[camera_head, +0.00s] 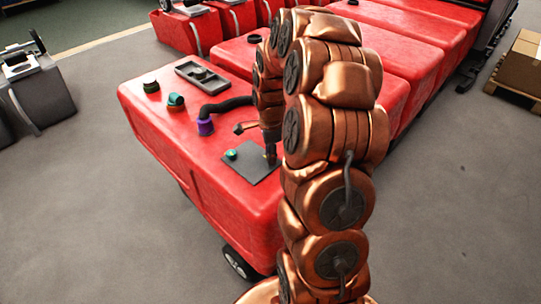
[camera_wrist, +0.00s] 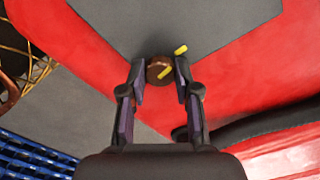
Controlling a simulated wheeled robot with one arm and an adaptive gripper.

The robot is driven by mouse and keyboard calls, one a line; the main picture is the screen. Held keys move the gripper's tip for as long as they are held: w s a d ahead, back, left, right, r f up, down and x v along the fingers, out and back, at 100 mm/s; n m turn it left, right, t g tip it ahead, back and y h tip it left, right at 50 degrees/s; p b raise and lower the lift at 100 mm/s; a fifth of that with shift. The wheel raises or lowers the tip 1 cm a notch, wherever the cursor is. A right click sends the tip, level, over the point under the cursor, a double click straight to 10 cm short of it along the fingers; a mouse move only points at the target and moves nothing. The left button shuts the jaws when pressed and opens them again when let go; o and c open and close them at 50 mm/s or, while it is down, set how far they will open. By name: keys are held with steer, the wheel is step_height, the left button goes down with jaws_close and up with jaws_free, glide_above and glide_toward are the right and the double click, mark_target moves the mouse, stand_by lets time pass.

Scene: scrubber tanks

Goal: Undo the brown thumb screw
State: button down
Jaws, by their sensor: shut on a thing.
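The brown thumb screw (camera_wrist: 158,71) shows in the wrist view as a round brown knob with a yellow line across it. A second yellow mark lies beside it on the dark grey plate (camera_wrist: 175,25). My gripper (camera_wrist: 160,74) has one finger on each side of the knob and is shut on it. In the head view, my gripper (camera_head: 270,158) points down at the right part of the dark plate (camera_head: 252,168) on the red tank (camera_head: 190,160). The screw is hidden there by the gripper.
A teal-and-yellow knob (camera_head: 232,155) sits at the plate's left. A black hose with a purple collar (camera_head: 205,126), a teal fitting (camera_head: 176,100) and a dark green cap (camera_head: 150,86) stand farther back on the tank. More red tanks (camera_head: 400,60) lie behind. Grey floor (camera_head: 450,200) is clear at right.

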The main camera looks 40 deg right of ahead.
steer(key=n+b, duration=0.1)
steer(key=n, duration=0.1)
steer(key=shift+f+n+b, duration=0.1)
steer(key=shift+n+b, duration=0.3)
steer(key=n+b, duration=0.2)
steer(key=n, duration=0.2)
steer(key=n+b, duration=0.1)
steer(key=n, duration=0.4)
steer(key=shift+s, duration=0.15)
steer(key=n+b, duration=0.1)
steer(key=n, duration=0.2)
steer(key=shift+n, duration=0.3)
steer(key=n, duration=0.3)
steer(key=shift+n, duration=0.4)
steer(key=n, duration=0.8)
steer(key=shift+n, duration=0.4)
steer(key=shift+n+p, duration=0.5)
steer(key=shift+n, duration=1.1)
